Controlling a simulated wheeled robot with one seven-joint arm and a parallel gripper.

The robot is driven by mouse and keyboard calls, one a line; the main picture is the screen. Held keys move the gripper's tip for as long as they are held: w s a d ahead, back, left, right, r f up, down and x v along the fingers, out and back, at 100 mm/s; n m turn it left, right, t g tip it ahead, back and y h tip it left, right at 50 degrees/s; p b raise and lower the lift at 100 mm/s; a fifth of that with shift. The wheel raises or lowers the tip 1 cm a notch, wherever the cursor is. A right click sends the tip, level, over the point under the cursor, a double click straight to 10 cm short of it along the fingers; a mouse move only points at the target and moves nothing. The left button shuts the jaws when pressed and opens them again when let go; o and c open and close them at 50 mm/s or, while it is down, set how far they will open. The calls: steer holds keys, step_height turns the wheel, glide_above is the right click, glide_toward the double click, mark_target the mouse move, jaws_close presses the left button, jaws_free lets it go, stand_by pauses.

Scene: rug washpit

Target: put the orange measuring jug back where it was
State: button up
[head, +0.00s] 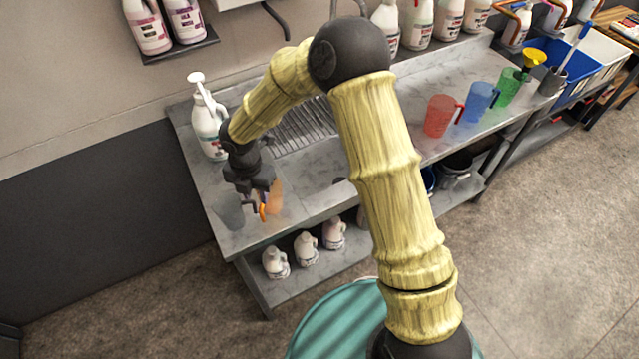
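The orange measuring jug (274,196) is at the left end of the grey worktop, partly hidden behind my gripper. It looks upright, with its handle toward the front. My gripper (262,208) points down at the jug's handle side, and its fingers overlap the handle in the view. I cannot tell whether the fingers are closed on it or whether the jug touches the worktop. Red (439,116), blue (477,101) and green (508,87) measuring jugs stand in a row on the right part of the worktop (400,150).
A white pump bottle (207,118) stands behind my gripper at the left. White jugs (305,247) stand on the lower shelf. A yellow funnel (534,60) and blue bin (575,65) are at far right.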

steer(key=s+d+r+m+t, duration=0.1)
steer(key=s+d+r+m, duration=0.2)
steer(key=d+m, duration=0.6)
steer(key=s+d+r+m, duration=0.4)
steer(key=d+r+m, duration=0.1)
steer(key=d+m, duration=0.5)
steer(key=s+d+r+m+t, duration=0.1)
steer(key=s+d+r+m, duration=0.2)
steer(key=d+m, duration=0.6)
step_height(320, 180, up, 2)
steer(key=m, duration=0.4)
steer(key=shift+s+d+t, duration=0.2)
steer(key=shift+s+t, duration=0.1)
steer(key=shift+s+b+x, duration=0.25)
steer(key=shift+b+x, duration=0.8)
steer(key=shift+b, duration=0.2)
steer(key=shift+f, duration=0.1)
